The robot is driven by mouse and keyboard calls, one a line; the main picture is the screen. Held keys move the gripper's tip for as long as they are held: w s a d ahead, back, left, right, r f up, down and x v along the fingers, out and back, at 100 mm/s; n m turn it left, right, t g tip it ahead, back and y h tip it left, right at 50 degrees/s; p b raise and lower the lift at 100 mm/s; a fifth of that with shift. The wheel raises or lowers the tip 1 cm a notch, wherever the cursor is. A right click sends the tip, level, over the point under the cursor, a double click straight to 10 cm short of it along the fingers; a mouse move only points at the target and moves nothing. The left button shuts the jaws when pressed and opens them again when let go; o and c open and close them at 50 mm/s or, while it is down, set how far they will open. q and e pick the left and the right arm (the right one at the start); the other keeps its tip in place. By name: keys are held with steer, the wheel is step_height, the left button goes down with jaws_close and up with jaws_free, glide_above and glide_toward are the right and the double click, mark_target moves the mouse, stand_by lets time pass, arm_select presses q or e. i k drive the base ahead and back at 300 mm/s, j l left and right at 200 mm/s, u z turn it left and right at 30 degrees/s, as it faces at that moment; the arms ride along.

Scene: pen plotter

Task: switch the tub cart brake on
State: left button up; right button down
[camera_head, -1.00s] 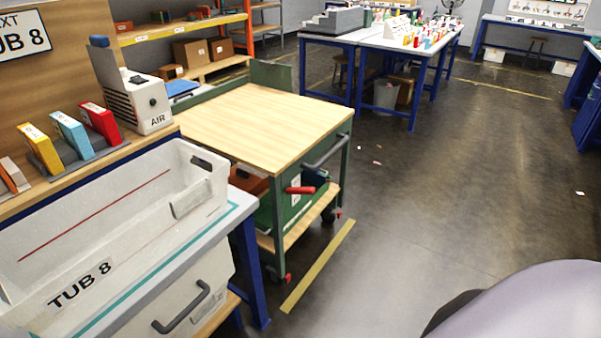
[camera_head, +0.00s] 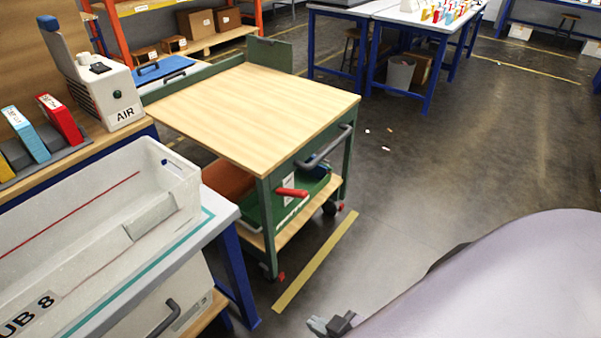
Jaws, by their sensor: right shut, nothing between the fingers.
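The cart (camera_head: 255,113) stands at the centre, with a pale wooden top and a green frame. A red lever (camera_head: 291,193) sticks out roughly level on its near right side, beside a small white label. A dark grey push handle (camera_head: 324,147) is above it. Caster wheels with red parts (camera_head: 329,207) stand on the floor. My right gripper (camera_head: 328,325) is at the bottom edge, shut and empty, below the lever in the picture and apart from the cart. My left gripper is out of view.
A long white tub (camera_head: 70,225) sits on a blue-legged bench at left. A white AIR unit (camera_head: 108,85) stands behind it. A yellow floor line (camera_head: 315,262) runs beside the cart. The floor on the right is open. Blue tables (camera_head: 432,28) stand at the back.

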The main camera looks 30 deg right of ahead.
mark_target(298, 193)
steer(key=i+l, duration=0.15)
steer(key=l, duration=0.15)
steer(key=i+l, duration=0.1)
steer(key=l, duration=0.25)
steer(key=i+l, duration=0.15)
steer(key=l, duration=0.15)
steer(key=i+l, duration=0.15)
steer(key=l, duration=0.15)
